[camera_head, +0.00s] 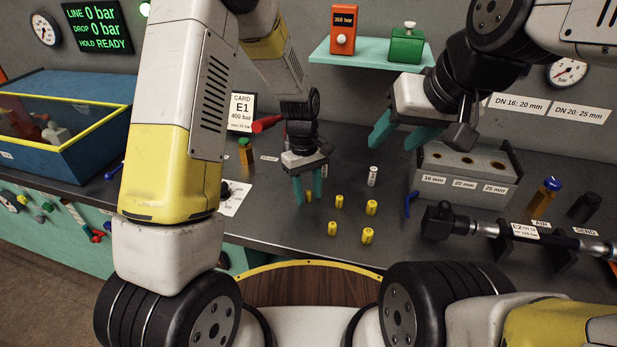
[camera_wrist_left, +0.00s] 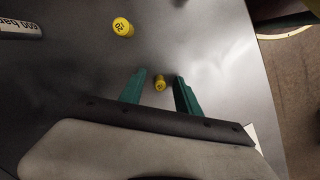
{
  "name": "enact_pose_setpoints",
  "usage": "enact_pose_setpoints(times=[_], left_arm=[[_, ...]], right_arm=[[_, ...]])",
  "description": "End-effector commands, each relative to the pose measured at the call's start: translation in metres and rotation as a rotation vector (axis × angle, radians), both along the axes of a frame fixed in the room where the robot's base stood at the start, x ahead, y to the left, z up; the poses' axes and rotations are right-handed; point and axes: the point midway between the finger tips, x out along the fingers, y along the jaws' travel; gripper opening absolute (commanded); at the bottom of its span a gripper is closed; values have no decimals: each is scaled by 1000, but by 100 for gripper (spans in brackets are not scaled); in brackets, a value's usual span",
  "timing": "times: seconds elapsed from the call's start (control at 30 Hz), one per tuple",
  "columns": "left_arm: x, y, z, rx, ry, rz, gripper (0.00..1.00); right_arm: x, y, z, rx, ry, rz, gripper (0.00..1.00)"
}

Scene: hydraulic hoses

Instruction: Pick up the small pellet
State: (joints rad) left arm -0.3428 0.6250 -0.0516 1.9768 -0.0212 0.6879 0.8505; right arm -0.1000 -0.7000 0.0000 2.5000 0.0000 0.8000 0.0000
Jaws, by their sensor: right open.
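A small yellow pellet (camera_head: 308,196) stands on the dark bench, partly hidden by my left gripper (camera_head: 308,188). In the left wrist view the pellet (camera_wrist_left: 160,83) lies between the two green fingers of the left gripper (camera_wrist_left: 161,88), with a gap on both sides. The left gripper points down and is open. The pellet looks smaller than the other yellow pellet (camera_wrist_left: 123,27) in that view. My right gripper (camera_head: 402,133) is open and empty, raised in front of the shelf and left of the grey block with holes.
Several larger yellow pellets (camera_head: 371,207) and a white labelled cylinder (camera_head: 372,175) stand to the right. A blue bin (camera_head: 60,130) is at the far left. A grey holed block (camera_head: 468,170) and a hose fitting (camera_head: 450,221) are at the right.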

Motion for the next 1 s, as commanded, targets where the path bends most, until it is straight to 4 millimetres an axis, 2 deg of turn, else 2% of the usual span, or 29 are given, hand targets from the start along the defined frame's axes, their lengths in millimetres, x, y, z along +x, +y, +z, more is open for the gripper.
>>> enact_pose_setpoints(times=[0.1, 0.13, 0.3, 0.33, 0.77, 1.0], left_arm=[[0, 0, 0, 0, 0, 0, 39], [0, 0, 0, 0, 0, 0, 36], [0, 0, 1, 0, 0, 0, 2], [0, 0, 1, 0, 0, 0, 0], [0, 0, 3, -1, -1, -1, 0], [0, -1, 24, -2, -1, -1, 0]], right_arm=[[0, 0, 0, 0, 0, 0, 50], [0, 0, 0, 0, 0, 0, 50], [0, 0, 0, 0, 0, 0, 50], [0, 0, 0, 0, 0, 0, 50], [0, 0, 0, 0, 0, 0, 50], [0, 0, 0, 0, 0, 0, 50]])
